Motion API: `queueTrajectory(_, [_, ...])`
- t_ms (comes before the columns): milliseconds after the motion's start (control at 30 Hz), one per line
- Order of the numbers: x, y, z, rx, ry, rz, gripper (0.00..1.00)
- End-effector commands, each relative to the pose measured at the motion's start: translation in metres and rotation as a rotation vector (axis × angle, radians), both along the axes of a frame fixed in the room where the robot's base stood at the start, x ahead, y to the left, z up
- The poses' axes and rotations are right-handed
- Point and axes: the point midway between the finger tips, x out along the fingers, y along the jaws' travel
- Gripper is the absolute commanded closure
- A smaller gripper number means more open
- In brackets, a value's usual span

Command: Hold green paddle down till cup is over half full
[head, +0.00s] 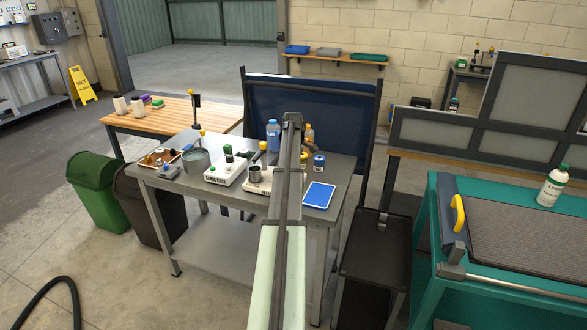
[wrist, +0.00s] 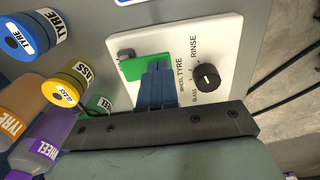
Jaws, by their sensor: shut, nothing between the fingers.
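The green paddle (wrist: 146,66) is on a white panel (wrist: 190,25) in the wrist view, beside a black dial (wrist: 207,79) lettered RINSE, TYRE, WHEEL and GLASS. My gripper (wrist: 157,72) is shut and empty, its blue fingertips at the paddle's lower edge, overlapping it in the picture. I cannot tell whether they press it. In the head view my arm hides the gripper and the paddle. A small grey cup-like vessel (head: 255,174) stands on the bench left of my arm; I cannot see its fill level.
On the grey bench (head: 160,181), a white box (head: 226,174) and a grey pot (head: 196,161) stand left; a blue tablet-like item (head: 319,195) lies right.

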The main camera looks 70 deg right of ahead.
Motion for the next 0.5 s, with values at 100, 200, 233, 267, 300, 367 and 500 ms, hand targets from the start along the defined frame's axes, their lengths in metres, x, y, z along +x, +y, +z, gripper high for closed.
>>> queueTrajectory(100, [-0.001, 0.0075, -0.0085, -0.068, 0.001, 0.0, 1.0])
queueTrajectory(200, [0.0, 0.0024, -0.0068, -0.061, 0.001, 0.0, 1.0])
queueTrajectory(233, [-0.0001, 0.0023, -0.0068, -0.061, 0.001, 0.0, 1.0])
queueTrajectory(267, [-0.0001, 0.0023, -0.0069, -0.06, 0.001, 0.0, 1.0])
queueTrajectory(300, [-0.0001, 0.0023, -0.0069, -0.06, 0.001, 0.0, 1.0])
queueTrajectory(367, [-0.0001, 0.0022, -0.007, -0.06, 0.001, 0.0, 1.0])
queueTrajectory(500, [-0.0001, 0.0021, -0.007, -0.06, 0.001, 0.0, 1.0])
